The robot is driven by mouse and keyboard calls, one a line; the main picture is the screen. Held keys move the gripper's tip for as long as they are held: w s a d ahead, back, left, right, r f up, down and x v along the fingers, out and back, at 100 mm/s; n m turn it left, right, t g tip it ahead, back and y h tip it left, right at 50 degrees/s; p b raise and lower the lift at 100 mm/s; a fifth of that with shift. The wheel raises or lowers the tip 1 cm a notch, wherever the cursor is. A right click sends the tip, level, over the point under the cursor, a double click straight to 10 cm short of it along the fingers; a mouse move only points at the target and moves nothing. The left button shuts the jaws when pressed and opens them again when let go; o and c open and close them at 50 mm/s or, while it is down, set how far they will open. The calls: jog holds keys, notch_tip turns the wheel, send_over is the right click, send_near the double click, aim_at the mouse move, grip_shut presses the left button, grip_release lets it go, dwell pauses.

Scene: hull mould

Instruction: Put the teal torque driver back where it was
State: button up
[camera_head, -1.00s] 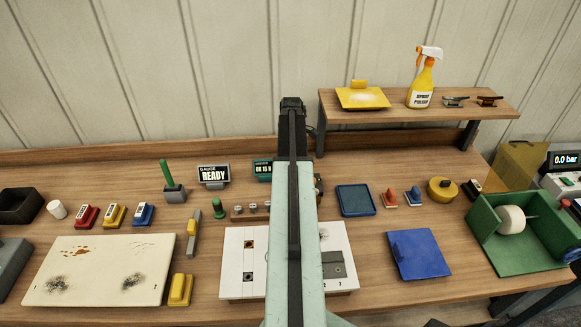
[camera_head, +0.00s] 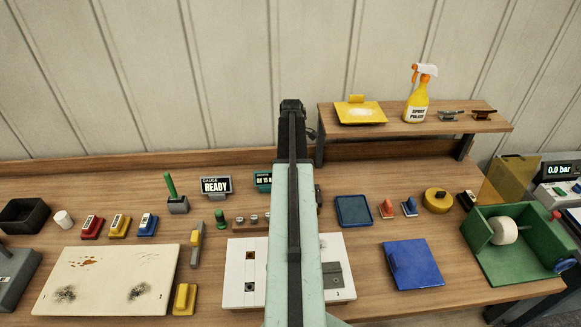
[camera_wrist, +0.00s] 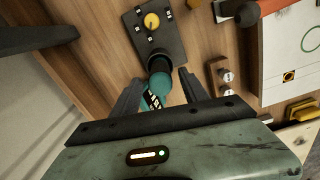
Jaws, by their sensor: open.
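In the wrist view the teal torque driver (camera_wrist: 158,83) shows as a teal body with a black round part, between and beyond my fingertips. It overlaps the lower end of a dark plate (camera_wrist: 171,40) with a yellow dial and small white labels. Whether the driver is seated in the plate is unclear. My gripper (camera_wrist: 158,77) is open, with one finger on each side of the driver; contact is not visible.
A peg block (camera_wrist: 222,77) stands close to the right finger in the wrist view; it also shows in the head view (camera_head: 240,222). A white fixture board (camera_head: 240,299) lies nearer. A raised shelf (camera_head: 400,128) is at back right. Bare wood lies left of the plate.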

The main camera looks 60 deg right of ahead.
notch_tip(320, 180, up, 7)
jog(key=p, duration=0.5)
jog(key=shift+f, duration=0.1)
jog(key=w+a+m, duration=0.1)
jog(key=w+a, duration=0.4)
jog(key=a, duration=0.5)
jog(key=w+a, duration=0.6)
jog(key=a, duration=0.4)
jog(key=w+a+m, duration=0.1)
jog(key=w+a, duration=0.4)
jog(key=a, duration=0.6)
jog(key=a+m, duration=0.3)
jog(key=a, duration=2.5)
jog(key=shift+s+a, duration=0.15)
jog(key=shift+a, duration=0.2)
jog(key=shift+f, duration=0.1)
